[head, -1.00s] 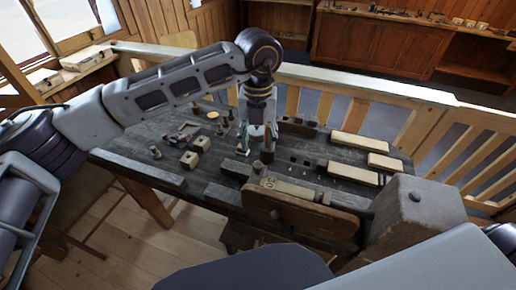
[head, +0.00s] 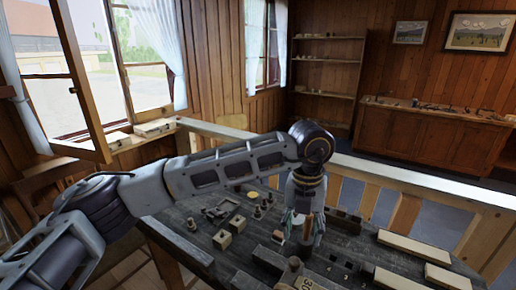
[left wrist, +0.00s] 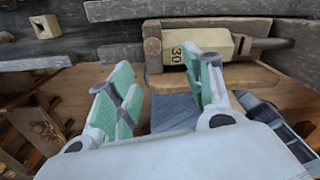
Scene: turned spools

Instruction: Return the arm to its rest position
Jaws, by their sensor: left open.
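My left gripper (head: 304,228) hangs down over the dark workbench (head: 190,252) in the head view, at the end of my left arm. In the left wrist view its two green-padded fingers (left wrist: 165,88) stand apart with nothing held between them. A dark upright spool-like piece shows close by the fingertips in the head view; whether it touches them I cannot tell. Small turned pieces (head: 258,213) stand on the bench left of the gripper. My right gripper is not in view.
Two pale blocks (head: 222,240) with holes sit left of the gripper. Long pale blocks (head: 412,246) lie to its right. A block marked 30 (left wrist: 192,50) lies near the bench's front edge. A wooden railing (head: 405,215) runs behind the bench. The air above the bench looks clear.

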